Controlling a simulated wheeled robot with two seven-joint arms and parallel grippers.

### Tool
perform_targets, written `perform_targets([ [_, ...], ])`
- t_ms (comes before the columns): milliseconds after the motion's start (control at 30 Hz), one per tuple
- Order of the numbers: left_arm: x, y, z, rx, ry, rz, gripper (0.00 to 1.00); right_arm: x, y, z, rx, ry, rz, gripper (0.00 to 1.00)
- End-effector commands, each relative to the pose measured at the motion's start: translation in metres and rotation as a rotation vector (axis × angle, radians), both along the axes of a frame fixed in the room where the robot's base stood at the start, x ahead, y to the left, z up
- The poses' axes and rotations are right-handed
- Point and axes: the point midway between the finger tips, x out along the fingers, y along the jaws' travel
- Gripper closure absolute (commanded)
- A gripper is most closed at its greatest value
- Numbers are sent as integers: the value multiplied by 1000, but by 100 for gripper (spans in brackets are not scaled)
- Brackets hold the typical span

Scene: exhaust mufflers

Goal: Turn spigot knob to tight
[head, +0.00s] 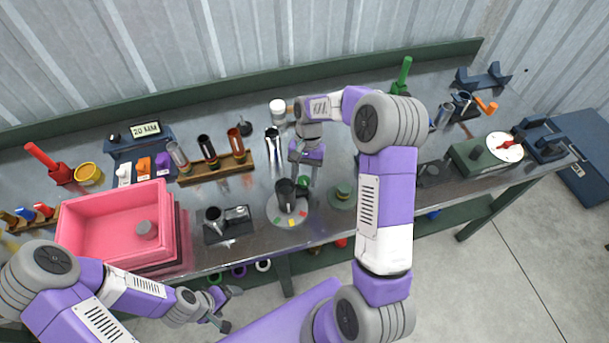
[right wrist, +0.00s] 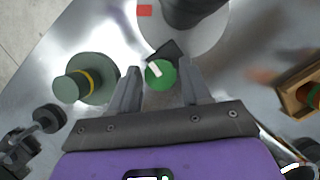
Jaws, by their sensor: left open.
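A small round green knob with a white mark (right wrist: 160,73) shows in the right wrist view, taken to be the spigot knob. It sits beside a round pale plate with coloured marks (head: 290,221), which carries a dark upright cylinder (head: 285,193). My right gripper (right wrist: 160,88) is open, with one finger on each side of the knob and a gap at both sides. I cannot tell its height over the knob. In the head view the right gripper (head: 305,177) partly covers the knob. My left gripper (head: 228,309) is open and empty, low in front of the table.
A green stepped knob with a yellow ring (head: 342,194) stands right of the plate. A dark fixture (head: 228,225) and a pink bin (head: 112,225) are to the left. A wooden rack with tubes (head: 215,168) stands behind. A green box with a white dial (head: 503,148) is far right.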

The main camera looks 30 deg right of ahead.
Motion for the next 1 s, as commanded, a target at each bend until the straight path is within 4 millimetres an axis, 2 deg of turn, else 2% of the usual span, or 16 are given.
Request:
perform_targets([
  [33,0,0,0,0,0,0,13,0,0,0,0,0,0,61],
  [233,0,0,0,0,0,0,13,0,0,0,0,0,0,92],
  [667,0,0,4,0,0,0,13,0,-1,1,-2,0,-95,93],
  [1000,0,0,15,0,0,0,13,-2,-2,2,-1,0,-376,93],
])
